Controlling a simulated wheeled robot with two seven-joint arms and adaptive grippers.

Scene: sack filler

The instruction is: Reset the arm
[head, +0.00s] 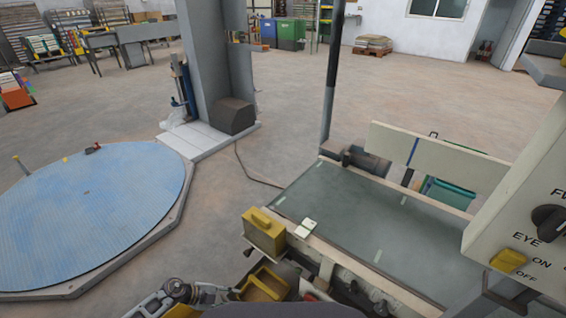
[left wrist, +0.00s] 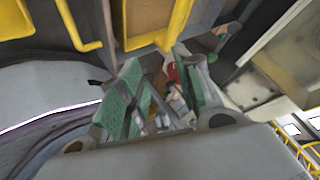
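My left gripper (left wrist: 157,72) shows in the left wrist view with its two green-padded fingers apart. I see no object clearly held between them; small red and brown shapes show in the gap, too unclear to name. In the head view, part of my left arm and gripper (head: 182,293) shows at the bottom edge, left of an open yellow bin (head: 266,283). Its fingertips are hard to make out there. Yellow bars (left wrist: 150,25) lie close beyond the fingers in the left wrist view. My right gripper is not in view.
A conveyor (head: 350,215) runs at right, with a yellow box (head: 264,232) on its near-left edge. A control panel (head: 525,225) stands at far right. A round blue platform (head: 90,220) and grey column (head: 212,65) are at left. Open floor lies behind.

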